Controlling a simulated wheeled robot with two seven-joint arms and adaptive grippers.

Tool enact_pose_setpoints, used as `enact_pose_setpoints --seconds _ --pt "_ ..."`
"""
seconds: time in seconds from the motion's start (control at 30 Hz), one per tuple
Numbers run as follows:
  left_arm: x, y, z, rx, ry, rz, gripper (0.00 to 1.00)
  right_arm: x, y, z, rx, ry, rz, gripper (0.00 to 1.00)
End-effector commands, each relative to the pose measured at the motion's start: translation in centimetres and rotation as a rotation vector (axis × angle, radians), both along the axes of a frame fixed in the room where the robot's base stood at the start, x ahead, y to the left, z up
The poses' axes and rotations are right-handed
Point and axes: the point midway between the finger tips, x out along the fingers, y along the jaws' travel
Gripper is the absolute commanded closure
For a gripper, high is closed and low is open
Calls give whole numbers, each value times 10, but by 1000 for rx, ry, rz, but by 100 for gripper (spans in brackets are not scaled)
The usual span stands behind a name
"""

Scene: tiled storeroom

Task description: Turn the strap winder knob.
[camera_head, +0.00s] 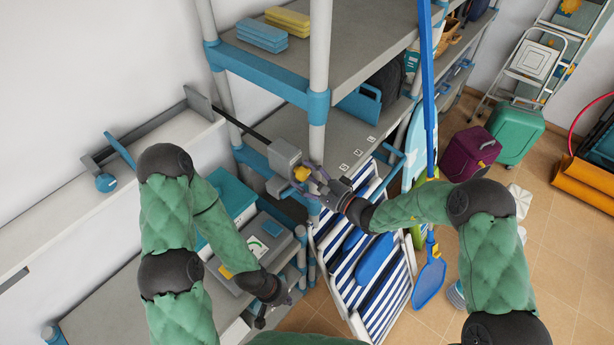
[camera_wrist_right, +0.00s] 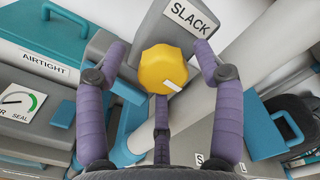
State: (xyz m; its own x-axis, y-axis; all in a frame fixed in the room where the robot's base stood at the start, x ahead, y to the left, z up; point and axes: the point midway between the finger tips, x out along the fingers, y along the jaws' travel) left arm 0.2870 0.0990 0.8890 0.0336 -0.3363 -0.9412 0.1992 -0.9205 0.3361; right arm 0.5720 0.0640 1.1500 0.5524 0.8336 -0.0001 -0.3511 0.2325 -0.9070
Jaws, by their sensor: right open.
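The yellow faceted knob (camera_head: 301,173) sits on the grey strap winder housing (camera_head: 284,156) at the shelf post. In the right wrist view the knob (camera_wrist_right: 163,68) carries a white pointer mark, and a "SLACK" label (camera_wrist_right: 190,18) is above it. My right gripper (camera_head: 317,181) is open in front of the knob. Its purple fingers (camera_wrist_right: 160,75) stand on either side of the knob with gaps, and a third finger is below it. My left gripper (camera_head: 273,308) hangs low by the lower shelf's front, apart from the winder; its finger opening is unclear.
A dark strap (camera_head: 240,124) runs from the winder to a wall bracket. A grey case with a gauge (camera_head: 258,248) and a teal box (camera_head: 229,196) lie on the lower shelf. A striped folding chair (camera_head: 370,272) and blue paddle (camera_head: 429,280) stand below my right arm.

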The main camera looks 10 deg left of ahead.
Motion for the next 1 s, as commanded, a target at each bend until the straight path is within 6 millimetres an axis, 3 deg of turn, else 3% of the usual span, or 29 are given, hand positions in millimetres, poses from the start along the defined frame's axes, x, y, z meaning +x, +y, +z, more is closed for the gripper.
enact_pose_setpoints --seconds 0.23,0.4,0.43,0.77,1.0 --pt "0 0 0 0 0 0 100 0 0 0 0 0 0 32" --pt "0 0 0 0 0 0 100 0 0 0 0 0 0 80" --pt "0 0 0 0 0 0 100 0 1 0 0 -1 1 85" --pt "0 0 0 0 0 0 100 -1 2 1 14 15 4 87" --pt "0 0 -3 0 0 0 100 0 2 3 122 177 7 87"
